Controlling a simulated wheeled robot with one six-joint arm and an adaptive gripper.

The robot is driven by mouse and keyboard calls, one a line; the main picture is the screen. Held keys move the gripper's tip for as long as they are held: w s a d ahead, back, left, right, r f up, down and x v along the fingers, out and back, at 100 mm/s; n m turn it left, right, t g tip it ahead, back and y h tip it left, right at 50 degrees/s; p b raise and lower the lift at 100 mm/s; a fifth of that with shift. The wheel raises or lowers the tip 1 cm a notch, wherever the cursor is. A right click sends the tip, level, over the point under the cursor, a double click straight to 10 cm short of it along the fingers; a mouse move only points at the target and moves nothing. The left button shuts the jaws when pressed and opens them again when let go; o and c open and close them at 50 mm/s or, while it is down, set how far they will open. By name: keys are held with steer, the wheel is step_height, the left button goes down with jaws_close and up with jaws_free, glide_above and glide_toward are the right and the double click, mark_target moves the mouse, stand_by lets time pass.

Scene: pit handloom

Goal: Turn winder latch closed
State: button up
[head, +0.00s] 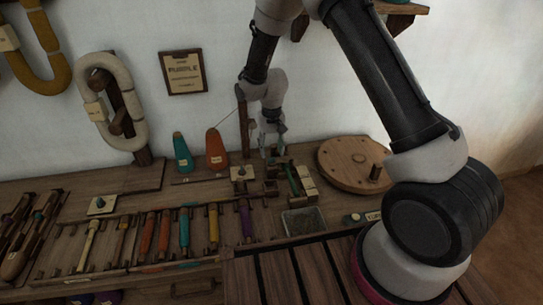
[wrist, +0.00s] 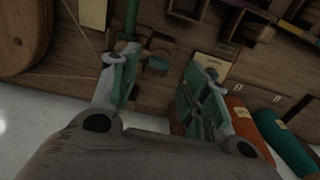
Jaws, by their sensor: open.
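My gripper (head: 272,150) is open and points down over the back of the bench, at the small wooden winder (head: 303,182) with a green spindle. In the wrist view, my gripper's two green-padded fingers (wrist: 167,66) stand apart. A small brown wooden piece with a dull grey-green end (wrist: 158,62) shows between them, beside the left finger; it may be the winder latch, but I cannot tell its turn position. The green spindle (wrist: 131,18) runs up just beyond the left fingertip. Nothing is visibly gripped. In the head view the latch is too small and partly hidden.
An orange cone (head: 216,149) and a teal cone (head: 182,152) stand left of my gripper. A round wooden disc with a peg (head: 348,166) lies to the right. A metal tray (head: 303,222) and several coloured shuttles (head: 165,232) are in front. A wooden post (head: 243,125) stands close behind.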

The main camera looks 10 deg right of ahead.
mark_target(272, 159)
step_height(272, 159, up, 8)
steer(key=shift+f, duration=0.15)
stand_by(0.3)
steer(key=s+d+r+t, duration=0.1)
steer(key=s+d+r, duration=0.6)
steer(key=s, duration=0.3)
steer(key=s+d+r+t, duration=0.2)
steer(key=s+d+r, duration=0.4)
steer(key=s+r, duration=0.4)
steer(key=s+d+r+t, duration=0.1)
steer(key=s+d+r, duration=0.6)
steer(key=s+r, duration=0.2)
steer(key=s, duration=0.2)
steer(key=shift+s+d, duration=0.3)
